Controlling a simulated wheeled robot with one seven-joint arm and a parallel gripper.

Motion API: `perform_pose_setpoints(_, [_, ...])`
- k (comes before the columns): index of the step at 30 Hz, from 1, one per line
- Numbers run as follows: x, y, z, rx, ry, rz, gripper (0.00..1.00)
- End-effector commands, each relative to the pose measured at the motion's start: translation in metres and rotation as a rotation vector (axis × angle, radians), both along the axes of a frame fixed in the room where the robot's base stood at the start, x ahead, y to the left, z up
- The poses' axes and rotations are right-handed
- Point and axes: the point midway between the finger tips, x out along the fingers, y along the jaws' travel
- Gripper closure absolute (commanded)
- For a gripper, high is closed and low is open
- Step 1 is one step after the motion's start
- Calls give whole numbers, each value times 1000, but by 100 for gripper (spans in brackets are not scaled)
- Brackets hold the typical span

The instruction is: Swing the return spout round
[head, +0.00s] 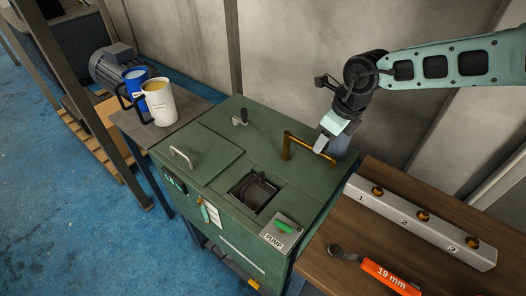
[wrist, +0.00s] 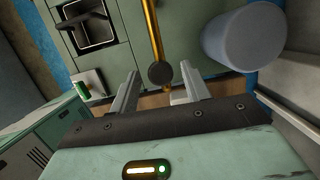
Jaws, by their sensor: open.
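The return spout (head: 303,143) is a bent brass pipe on top of the green tank (head: 215,125). It rises from the tank top and reaches to the right, towards the grey-blue cylinder (head: 342,146). My gripper (head: 322,146) is at the spout's free end, with its jaws open. In the wrist view the spout (wrist: 151,30) runs down from the top to a dark round end, which appears between the two spread fingers of my gripper (wrist: 160,72). I see no clear contact. The cylinder also shows in the wrist view (wrist: 245,38).
A square opening (head: 254,192) with a dark insert lies in the tank top, near a PUMP switch box (head: 282,232). A wooden bench (head: 440,225) at right holds a numbered rail (head: 420,222) and a 19 mm wrench (head: 385,275). Two mugs (head: 158,103) stand at left.

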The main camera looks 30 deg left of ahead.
Motion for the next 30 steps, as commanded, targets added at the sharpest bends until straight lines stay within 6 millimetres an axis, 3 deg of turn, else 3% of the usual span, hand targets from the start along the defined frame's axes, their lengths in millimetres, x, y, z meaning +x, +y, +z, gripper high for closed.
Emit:
perform_pose_setpoints(22, [1, 0, -3, 0, 0, -1, 53])
perform_pose_setpoints(23, [1, 0, -3, 0, 0, -1, 55])
perform_pose_setpoints(26, [1, 0, -3, 0, -1, -1, 83])
perform_pose_setpoints(30, [1, 0, -3, 0, -1, -1, 85])
